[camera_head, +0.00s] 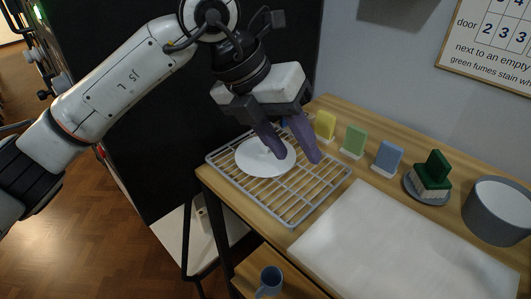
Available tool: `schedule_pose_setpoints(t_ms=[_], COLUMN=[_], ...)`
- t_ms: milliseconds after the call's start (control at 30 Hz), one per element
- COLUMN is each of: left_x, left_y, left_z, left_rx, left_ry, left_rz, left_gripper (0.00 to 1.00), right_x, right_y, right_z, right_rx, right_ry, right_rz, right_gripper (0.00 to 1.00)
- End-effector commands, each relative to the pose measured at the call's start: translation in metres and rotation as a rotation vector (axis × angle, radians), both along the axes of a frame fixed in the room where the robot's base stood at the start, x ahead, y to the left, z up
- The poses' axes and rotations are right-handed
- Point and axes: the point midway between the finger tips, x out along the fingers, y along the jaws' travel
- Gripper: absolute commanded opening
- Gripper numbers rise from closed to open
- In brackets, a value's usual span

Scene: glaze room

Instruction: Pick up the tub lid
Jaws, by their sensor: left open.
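A white round disc, which looks like the tub lid (256,162), lies flat on a wire rack (291,217) at the left end of the wooden table. My left gripper (299,158) is open and points down over the rack, at the lid's right side. One finger overlaps the lid's right part in the view and hides some of it; the other finger is to the right of the lid. I cannot tell whether either finger touches it. Nothing shows between the fingers. My right gripper is not in view.
A grey tub (498,211) with a white inside stands at the right. Yellow (325,124), green (353,140) and blue (387,157) tiles stand along the back. A green-handled brush (433,176) rests on a dish. A white board (400,245) covers the front. A mug (269,282) is below.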

Motion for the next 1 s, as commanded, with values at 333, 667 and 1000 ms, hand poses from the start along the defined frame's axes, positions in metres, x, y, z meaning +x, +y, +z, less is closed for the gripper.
schedule_pose_setpoints(t_ms=[333,667,1000], left_x=[0.048,0.063,0.079], left_y=[0.065,0.057,0.048], left_z=[0.03,-0.01,-0.051], left_rx=[0.282,0.281,0.278], left_ry=[-0.203,-0.202,-0.201], left_rz=[0.192,0.189,0.189], left_gripper=[0.42,0.42,0.42], right_x=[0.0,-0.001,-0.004], right_y=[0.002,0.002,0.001], right_z=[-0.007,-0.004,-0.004], right_rx=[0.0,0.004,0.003], right_ry=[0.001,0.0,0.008], right_rz=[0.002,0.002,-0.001], right_gripper=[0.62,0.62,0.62])
